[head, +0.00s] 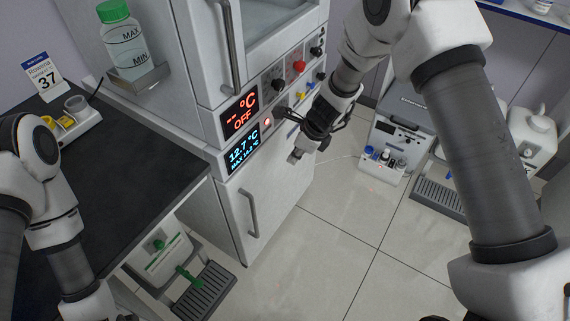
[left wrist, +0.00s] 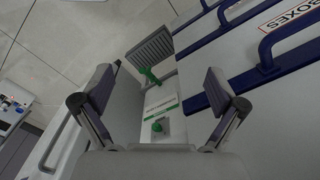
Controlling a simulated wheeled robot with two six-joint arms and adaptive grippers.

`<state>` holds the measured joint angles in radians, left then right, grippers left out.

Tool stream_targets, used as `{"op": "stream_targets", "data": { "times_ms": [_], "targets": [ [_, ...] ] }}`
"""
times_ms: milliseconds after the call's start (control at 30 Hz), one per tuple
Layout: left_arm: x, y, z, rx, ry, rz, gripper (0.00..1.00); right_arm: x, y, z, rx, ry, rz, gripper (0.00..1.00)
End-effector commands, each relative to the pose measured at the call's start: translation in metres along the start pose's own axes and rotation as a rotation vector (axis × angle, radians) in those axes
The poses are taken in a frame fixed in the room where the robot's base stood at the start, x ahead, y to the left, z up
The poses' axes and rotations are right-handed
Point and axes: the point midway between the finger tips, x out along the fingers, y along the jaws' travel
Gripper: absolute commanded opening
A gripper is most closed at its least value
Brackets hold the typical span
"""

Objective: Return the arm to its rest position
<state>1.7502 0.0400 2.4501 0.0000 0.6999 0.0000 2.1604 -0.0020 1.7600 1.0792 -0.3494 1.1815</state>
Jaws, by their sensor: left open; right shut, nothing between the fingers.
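The white cabinet (head: 262,195) shows a red OFF display (head: 241,112) and a blue 12.7 °C display (head: 243,150). A green-capped bottle (head: 125,45) sits on its side bracket. The dark worktop (head: 120,150) is mostly clear. A grey device (head: 400,125) stands behind open tiled floor.

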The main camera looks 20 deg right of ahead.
Motion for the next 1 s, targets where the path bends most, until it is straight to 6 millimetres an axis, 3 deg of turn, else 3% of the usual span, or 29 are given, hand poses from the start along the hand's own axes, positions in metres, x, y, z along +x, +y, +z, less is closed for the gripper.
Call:
{"op": "stream_targets", "data": {
  "times_ms": [100,300,467,567,667,767,833,933,1000],
  "targets": [
    [-0.004,0.000,0.000,0.000,0.001,0.000,0.96,-0.022,0.002,0.001,-0.001,-0.001,-0.001,0.00],
    [-0.004,0.000,0.000,0.000,0.000,0.000,0.96,-0.030,0.003,0.000,0.000,0.001,0.001,0.00],
    [-0.004,0.000,0.000,0.000,0.000,0.000,0.96,-0.025,0.006,-0.004,0.004,0.008,0.010,0.00],
    [-0.005,0.000,0.000,0.000,0.000,0.000,0.96,0.000,0.020,-0.026,0.025,0.045,0.059,0.00],
    [-0.006,0.000,0.000,0.000,0.000,0.000,0.96,0.030,0.063,-0.074,0.039,0.133,0.164,0.00],
    [-0.007,0.000,0.000,0.000,0.000,0.000,0.96,0.050,0.117,-0.146,-0.060,0.275,0.269,0.00],
    [-0.008,0.000,0.000,0.000,0.000,0.000,0.96,0.054,0.154,-0.199,-0.238,0.370,0.341,0.00],
    [-0.009,0.000,0.000,0.000,0.000,0.000,0.96,0.045,0.208,-0.275,-0.670,0.449,0.477,0.00],
    [-0.010,0.000,0.000,0.000,0.000,0.000,0.96,0.031,0.240,-0.310,-1.172,0.396,0.566,0.00]
  ]
}}
